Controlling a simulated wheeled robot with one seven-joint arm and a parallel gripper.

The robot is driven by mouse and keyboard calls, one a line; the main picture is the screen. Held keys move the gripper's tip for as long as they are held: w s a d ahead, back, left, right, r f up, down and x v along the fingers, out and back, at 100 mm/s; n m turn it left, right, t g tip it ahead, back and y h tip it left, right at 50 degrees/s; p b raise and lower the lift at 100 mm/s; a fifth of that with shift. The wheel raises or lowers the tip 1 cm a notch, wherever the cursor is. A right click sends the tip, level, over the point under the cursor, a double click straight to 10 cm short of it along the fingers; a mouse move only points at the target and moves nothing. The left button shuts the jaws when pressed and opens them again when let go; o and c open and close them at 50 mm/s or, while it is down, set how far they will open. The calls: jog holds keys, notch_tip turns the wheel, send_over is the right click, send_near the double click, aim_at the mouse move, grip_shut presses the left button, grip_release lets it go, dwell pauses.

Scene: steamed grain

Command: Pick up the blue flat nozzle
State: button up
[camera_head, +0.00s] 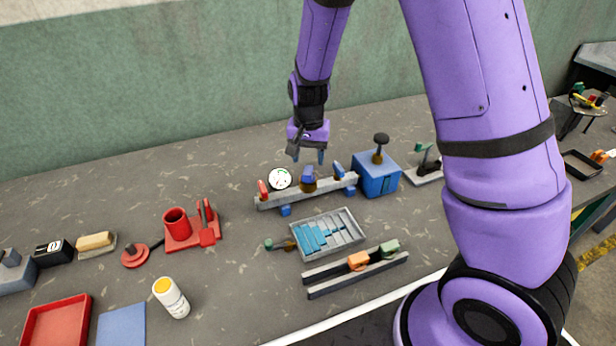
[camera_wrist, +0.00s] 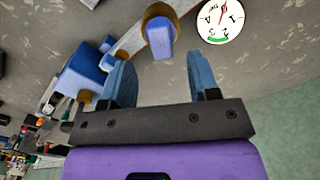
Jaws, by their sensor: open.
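A small blue flat piece on a brass-coloured round base, which looks like the blue flat nozzle (camera_head: 308,173), sits on the grey rail (camera_head: 325,189) at mid-picture in the head view. My gripper (camera_head: 308,156) is open and empty just above it, with its blue fingers pointing down. In the wrist view the nozzle (camera_wrist: 160,38) shows beyond the fingertips, roughly in line with the gap of my gripper (camera_wrist: 163,76). No contact with it is visible.
A white dial gauge (camera_head: 279,179) stands close on the left. A red piece (camera_head: 263,190) and another blue piece (camera_head: 338,170) are on the rail. A blue box (camera_head: 377,181) stands to the right. A slotted grey tray (camera_head: 350,213) lies in front. Bare tabletop lies behind the rail.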

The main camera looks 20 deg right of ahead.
aim_at(308, 170)
jog(key=shift+a+f, duration=0.1)
jog(key=shift+f, duration=2.3)
jog(key=shift+c, duration=0.4)
jog(key=c, duration=0.9)
